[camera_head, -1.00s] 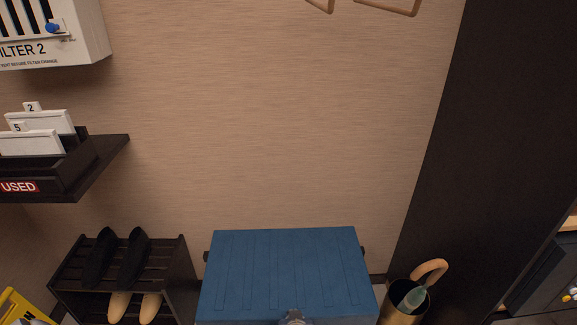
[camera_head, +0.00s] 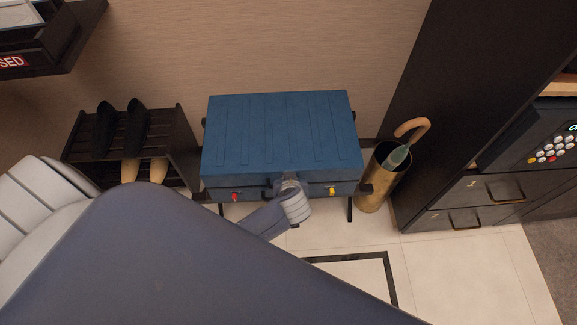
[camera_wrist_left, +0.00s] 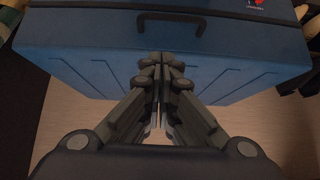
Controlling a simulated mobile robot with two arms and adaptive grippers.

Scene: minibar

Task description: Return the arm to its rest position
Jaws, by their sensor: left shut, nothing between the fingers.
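My left arm comes in from the left in the head view, and its large dark blue-grey link covers much of the bottom. Its wrist reaches the front middle of a blue case (camera_head: 280,135). In the left wrist view my left gripper (camera_wrist_left: 161,62) is shut and empty, with its fingertips together. The case (camera_wrist_left: 95,60) shows behind the fingertips there, with a dark handle (camera_wrist_left: 171,20) on its near face. I cannot tell whether the fingertips touch the case. My right gripper is not in view.
A brass umbrella stand (camera_head: 372,185) stands right of the case. A dark shoe rack (camera_head: 180,130) with shoes stands to the left. Dark drawers (camera_head: 490,190) and a keypad panel (camera_head: 555,145) are at the right. Pale floor (camera_head: 470,270) is clear at the lower right.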

